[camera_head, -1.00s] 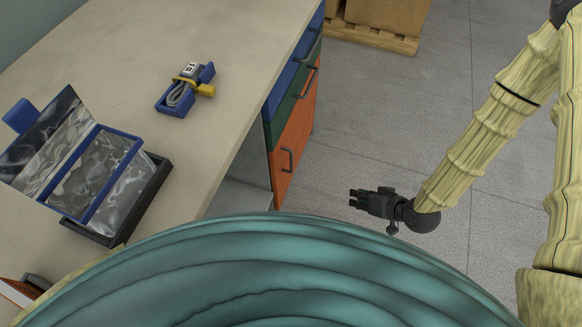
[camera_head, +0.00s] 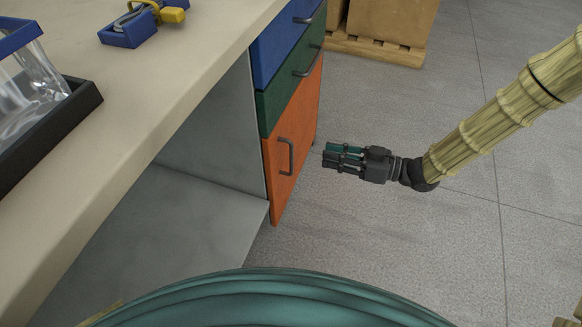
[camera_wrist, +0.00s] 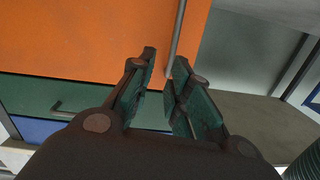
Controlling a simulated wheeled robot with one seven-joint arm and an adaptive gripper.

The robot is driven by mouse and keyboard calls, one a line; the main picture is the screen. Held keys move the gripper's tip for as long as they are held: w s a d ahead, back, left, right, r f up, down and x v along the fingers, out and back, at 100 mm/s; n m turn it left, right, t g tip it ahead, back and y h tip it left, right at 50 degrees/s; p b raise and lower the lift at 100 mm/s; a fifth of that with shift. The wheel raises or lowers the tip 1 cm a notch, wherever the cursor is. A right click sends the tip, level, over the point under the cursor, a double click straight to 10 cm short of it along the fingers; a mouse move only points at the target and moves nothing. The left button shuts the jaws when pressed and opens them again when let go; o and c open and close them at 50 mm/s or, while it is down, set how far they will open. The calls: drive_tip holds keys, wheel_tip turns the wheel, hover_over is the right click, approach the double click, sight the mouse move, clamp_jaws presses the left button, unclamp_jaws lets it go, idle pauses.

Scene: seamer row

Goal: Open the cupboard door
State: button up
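The orange cupboard door (camera_head: 297,140) is closed, below a green drawer and a blue drawer. Its dark bar handle (camera_head: 286,156) stands upright near the door's left edge. My gripper (camera_head: 328,155) is to the right of the door, pointing at it, apart from the handle. In the wrist view the orange door (camera_wrist: 90,38) fills the upper left, and the handle (camera_wrist: 178,38) runs down toward the gap between my fingertips (camera_wrist: 165,65). The fingers are spread with nothing between them; the handle's end lies beyond the tips.
The green drawer (camera_head: 268,108) and blue drawer (camera_head: 268,55) have bar handles. The worktop (camera_head: 170,75) carries a blue holder (camera_head: 128,32) and a black tray (camera_head: 50,130). A pallet with boxes (camera_head: 385,45) stands at the back. The grey floor right of my gripper is clear.

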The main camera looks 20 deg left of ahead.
drive_tip(key=shift+s+a+f+n+g+y+b, duration=0.1)
drive_tip(key=shift+a+f+n+g+y+b, duration=0.05)
drive_tip(key=shift+n+g+b, duration=0.65)
drive_tip(key=shift+s+a+f+n+g+y+b, duration=0.15)
drive_tip(key=shift+n+g+b, duration=0.45)
drive_tip(key=shift+n+b, duration=0.3)
drive_tip(key=b, duration=0.5)
hover_over(291, 172)
drive_tip(key=shift+w+a+r, duration=0.1)
drive_tip(key=shift+w+a, duration=0.05)
drive_tip(key=shift+w, duration=0.1)
clamp_jaws()
